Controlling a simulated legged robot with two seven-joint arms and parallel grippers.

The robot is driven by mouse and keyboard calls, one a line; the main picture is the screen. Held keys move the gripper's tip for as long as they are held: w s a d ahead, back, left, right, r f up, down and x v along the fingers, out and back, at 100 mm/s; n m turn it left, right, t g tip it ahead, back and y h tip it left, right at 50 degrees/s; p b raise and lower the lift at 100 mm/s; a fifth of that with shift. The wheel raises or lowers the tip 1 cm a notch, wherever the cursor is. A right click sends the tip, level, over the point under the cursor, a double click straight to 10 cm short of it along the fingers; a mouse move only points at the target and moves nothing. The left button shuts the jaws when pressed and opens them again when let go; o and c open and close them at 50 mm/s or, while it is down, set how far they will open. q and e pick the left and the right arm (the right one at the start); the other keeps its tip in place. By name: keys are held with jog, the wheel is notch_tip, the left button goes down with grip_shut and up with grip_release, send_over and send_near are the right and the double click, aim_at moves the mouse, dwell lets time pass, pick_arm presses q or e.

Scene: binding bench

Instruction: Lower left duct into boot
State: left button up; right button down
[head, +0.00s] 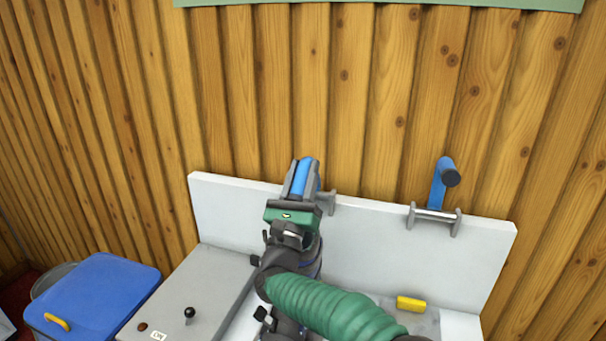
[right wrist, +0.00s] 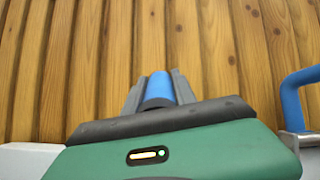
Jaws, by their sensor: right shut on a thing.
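The left duct (head: 304,177), a blue tube, is held between the fingers of my right gripper (head: 301,180), which is shut on it. In the right wrist view the duct (right wrist: 160,86) lies between the two grey fingers, its dark end towards the camera. A grey bracket (head: 329,203) on the white panel shows just right of the gripper, partly hidden. The other blue duct (head: 438,190), bent with a dark end, stands at the right bracket (head: 434,215). I cannot make out a boot; my arm covers part of the bench. My left gripper is not in view.
A white upright panel (head: 390,250) stands before the plank wall (head: 330,90). A grey box (head: 205,285) with a black knob (head: 190,313) is at left, beside a blue-lidded bin (head: 95,295). A yellow block (head: 410,304) lies at the panel's foot.

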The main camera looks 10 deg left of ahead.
jog(key=c, duration=1.3)
grip_release()
jog(key=shift+w+f, duration=0.15)
jog(key=shift+f, duration=0.2)
jog(key=shift+o, duration=1.2)
jog(key=shift+w, duration=0.15)
jog(key=shift+r, duration=0.2)
jog(key=v, duration=0.3)
jog(key=shift+f, duration=0.15)
jog(key=s+a, duration=0.2)
jog(key=s, duration=1)
